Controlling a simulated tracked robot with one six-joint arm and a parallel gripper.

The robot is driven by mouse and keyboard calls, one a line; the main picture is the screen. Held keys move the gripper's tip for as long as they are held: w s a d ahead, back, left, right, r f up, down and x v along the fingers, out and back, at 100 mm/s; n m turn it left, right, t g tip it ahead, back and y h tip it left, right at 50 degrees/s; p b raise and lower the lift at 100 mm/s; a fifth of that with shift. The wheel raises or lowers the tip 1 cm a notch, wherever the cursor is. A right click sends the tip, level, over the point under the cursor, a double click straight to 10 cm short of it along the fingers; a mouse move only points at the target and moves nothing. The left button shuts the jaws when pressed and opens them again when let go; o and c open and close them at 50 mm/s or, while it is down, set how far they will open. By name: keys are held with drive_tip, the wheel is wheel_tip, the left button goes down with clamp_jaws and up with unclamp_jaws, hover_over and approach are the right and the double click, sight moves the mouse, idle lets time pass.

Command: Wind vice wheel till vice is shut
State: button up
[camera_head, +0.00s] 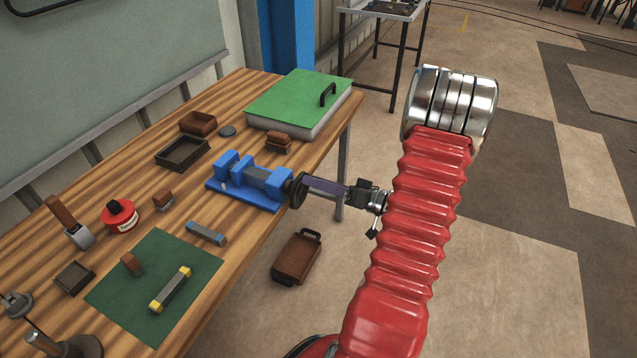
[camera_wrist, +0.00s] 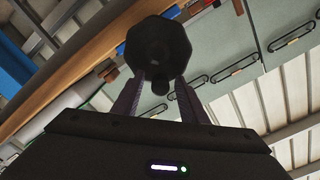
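The blue vice (camera_head: 262,183) sits at the right edge of the wooden bench. Its jaws are small in the head view, and I cannot tell how wide the gap between them is. The dark vice wheel (camera_head: 297,190) faces my gripper (camera_head: 308,186), which reaches in from the right. In the wrist view the wheel (camera_wrist: 158,42) is a dark many-sided disc straight ahead. A short dark knob (camera_wrist: 160,86) on it lies between the fingers of my gripper (camera_wrist: 160,88). The fingers stand apart, with gaps showing beside the knob.
A green-lidded box (camera_head: 298,98) stands behind the vice on the wooden bench (camera_head: 120,212). A brown block (camera_head: 278,142) and dark trays (camera_head: 182,153) are near. A green mat (camera_head: 150,285) lies in front.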

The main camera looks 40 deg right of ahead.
drive_tip(key=shift+c, duration=0.4)
clamp_jaws()
drive_tip(key=shift+d+f, duration=0.1)
